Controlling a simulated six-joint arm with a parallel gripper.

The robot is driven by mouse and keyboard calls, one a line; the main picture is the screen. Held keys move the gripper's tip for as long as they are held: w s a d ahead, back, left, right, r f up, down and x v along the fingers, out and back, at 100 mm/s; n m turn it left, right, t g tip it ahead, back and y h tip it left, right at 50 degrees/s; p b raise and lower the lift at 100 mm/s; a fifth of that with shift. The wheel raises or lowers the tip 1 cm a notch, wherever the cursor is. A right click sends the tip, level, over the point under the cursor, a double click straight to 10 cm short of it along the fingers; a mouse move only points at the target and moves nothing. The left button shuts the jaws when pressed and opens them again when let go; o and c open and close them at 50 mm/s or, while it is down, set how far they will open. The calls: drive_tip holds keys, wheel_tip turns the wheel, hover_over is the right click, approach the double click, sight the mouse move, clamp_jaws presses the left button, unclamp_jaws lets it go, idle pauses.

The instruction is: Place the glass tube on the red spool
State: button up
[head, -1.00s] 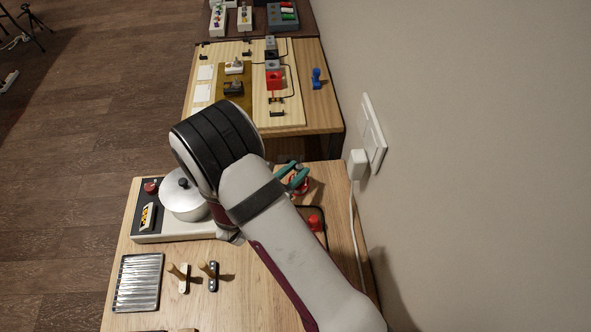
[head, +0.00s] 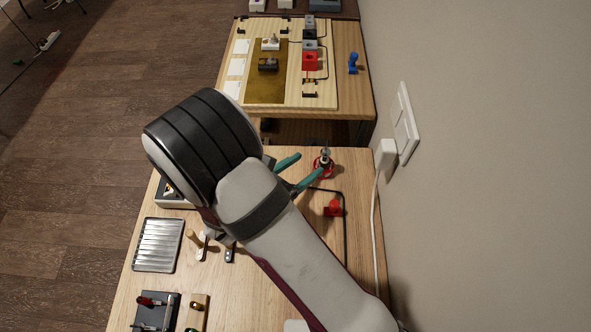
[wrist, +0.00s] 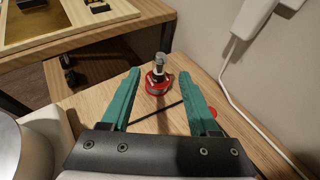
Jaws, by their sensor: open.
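A small upright tube (wrist: 160,60) with a clear glassy top and a dark lower part stands on the red spool (wrist: 157,86), a low round red piece on the near table. In the head view the tube (head: 325,154) and the spool (head: 322,172) show just right of my gripper (head: 308,167). In the wrist view my gripper (wrist: 161,74) has its two teal fingers wide apart, empty, with the tube and spool in the gap just beyond the fingertips. I see no finger touching the tube.
A ribbed metal tray (head: 158,245) lies left. A white plug (head: 386,153) and cable run along the wall. A second table (head: 358,90) stands beyond.

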drive_tip(key=v, duration=0.4)
drive_tip(key=s+d+r+m+g+h, duration=0.1)
drive_tip(key=s+d+r+m+g, duration=0.3)
drive_tip(key=d+m, duration=0.35)
drive_tip(key=s+d+r+m+g, duration=0.35)
drive_tip(key=d+m+g, duration=0.2)
drive_tip(key=m, duration=0.25)
drive_tip(key=s+r+m+g+y, duration=0.1)
drive_tip(key=s+m+g+y, duration=0.4)
drive_tip(key=s+m, duration=0.65)
drive_tip(key=a+m+t+y, duration=0.1)
drive_tip(key=m+y, duration=0.1)
drive_tip(key=a+r+m+t+y, duration=0.1)
drive_tip(key=a+m+y, duration=0.1)
drive_tip(key=s+a+r+m+t+y, duration=0.1)
drive_tip(key=m+y, duration=0.1)
drive_tip(key=m, duration=0.1)
drive_tip(key=shift+s+a+r+t, duration=0.15)
drive_tip(key=shift+a+r+t, duration=0.05)
drive_tip(key=shift+a+t, duration=0.1)
